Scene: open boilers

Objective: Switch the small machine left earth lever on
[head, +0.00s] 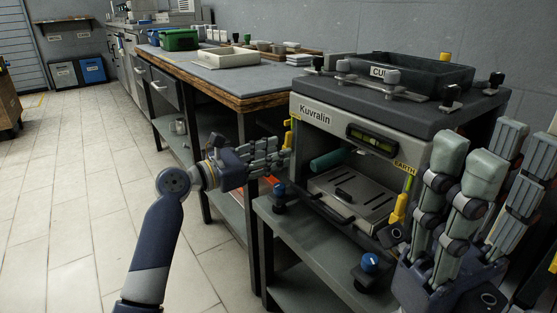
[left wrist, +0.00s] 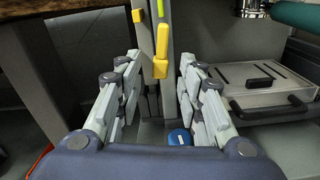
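The small machine (head: 315,116) is a grey box marked Kuvralin with an open front bay. Its left earth lever (head: 288,136) is yellow, on the left front edge, partly hidden by my left fingers in the head view. In the left wrist view the yellow lever (left wrist: 161,50) stands roughly upright, ahead of and between the fingertips, with no clear contact. My left gripper (head: 284,150) is open; its fingers also show in the left wrist view (left wrist: 159,72). My right gripper (head: 492,150) is open and empty in front of the machine's right side.
Another yellow lever (head: 399,208) is by the EARTH label at the right. A drawer-like tray (head: 350,195) with a dark handle sits in the bay. A blue knob (head: 370,262) is on the stand below. A workbench (head: 215,78) adjoins at the left; the floor (head: 85,180) is clear.

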